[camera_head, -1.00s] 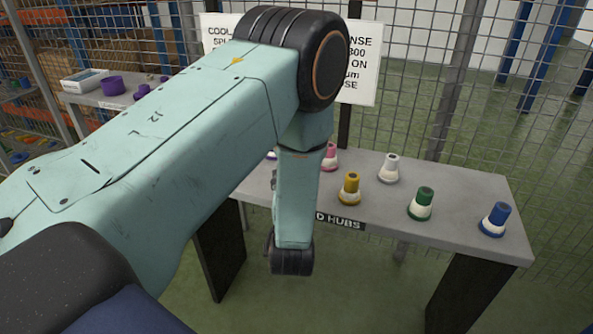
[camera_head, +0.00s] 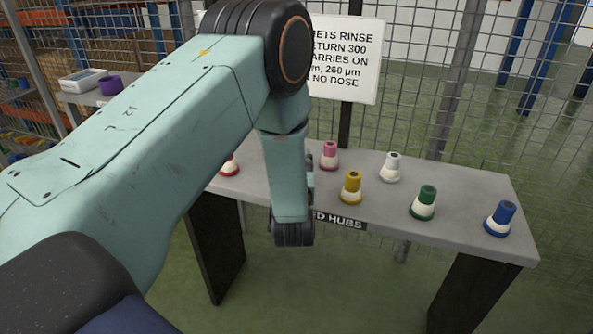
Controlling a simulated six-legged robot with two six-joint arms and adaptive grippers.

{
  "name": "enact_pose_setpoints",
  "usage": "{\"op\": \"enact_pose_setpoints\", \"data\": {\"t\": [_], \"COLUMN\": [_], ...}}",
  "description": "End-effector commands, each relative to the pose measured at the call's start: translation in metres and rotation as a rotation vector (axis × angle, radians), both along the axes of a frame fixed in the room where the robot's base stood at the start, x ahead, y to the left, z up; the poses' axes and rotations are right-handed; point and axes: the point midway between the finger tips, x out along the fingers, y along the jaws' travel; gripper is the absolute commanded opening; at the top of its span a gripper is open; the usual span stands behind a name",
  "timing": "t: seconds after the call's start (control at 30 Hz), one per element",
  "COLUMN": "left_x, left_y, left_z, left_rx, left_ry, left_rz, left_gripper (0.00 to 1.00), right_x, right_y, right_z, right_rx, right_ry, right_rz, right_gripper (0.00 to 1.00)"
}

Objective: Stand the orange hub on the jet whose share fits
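I see no clearly orange hub and no jet. A golden-yellow hub (camera_head: 351,187) with a pale base stands upright near the front middle of the grey table (camera_head: 455,222). Around it stand pink (camera_head: 329,156), white (camera_head: 390,168), green (camera_head: 424,203) and blue (camera_head: 501,218) hubs. A red hub (camera_head: 230,167) is partly covered by my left arm at the table's left. My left arm hangs in front of the table. Only small dark parts of what may be its gripper show beside the forearm, so its fingers are hidden. My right gripper is out of view.
A sign (camera_head: 345,60) on a dark post behind the table reads partly "RETURN 300", "CARRIES ON", "260 µm" and "NO DOSE". The table's front label (camera_head: 338,220) ends in "D HUBS". Mesh fencing runs behind. A side table at back left holds a white box (camera_head: 82,80) and purple ring (camera_head: 110,86).

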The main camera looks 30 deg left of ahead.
Motion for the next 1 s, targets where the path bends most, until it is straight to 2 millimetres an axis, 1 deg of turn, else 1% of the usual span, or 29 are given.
{"op": "enact_pose_setpoints", "data": {"t": [0.03,0.37,0.8,0.87,0.97,1.0], "left_x": [0.000,0.000,0.000,0.000,0.000,0.000], "left_y": [0.000,0.000,0.000,0.000,0.000,0.000], "left_z": [0.000,-0.001,0.001,0.006,0.022,0.030], "left_rx": [0.000,-0.001,0.000,0.000,-0.001,-0.001], "left_ry": [0.000,0.002,0.000,-0.001,-0.003,-0.004], "left_rz": [0.000,0.000,0.000,0.000,0.000,0.000], "left_gripper": [0.28,0.00,0.00,0.00,0.00,0.00], "right_x": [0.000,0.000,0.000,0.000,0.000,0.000], "right_y": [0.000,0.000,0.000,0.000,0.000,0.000], "right_z": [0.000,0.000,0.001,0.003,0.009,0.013], "right_rx": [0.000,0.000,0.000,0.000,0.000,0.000], "right_ry": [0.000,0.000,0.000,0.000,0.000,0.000], "right_rz": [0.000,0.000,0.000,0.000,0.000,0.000], "right_gripper": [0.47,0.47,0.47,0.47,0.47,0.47]}}
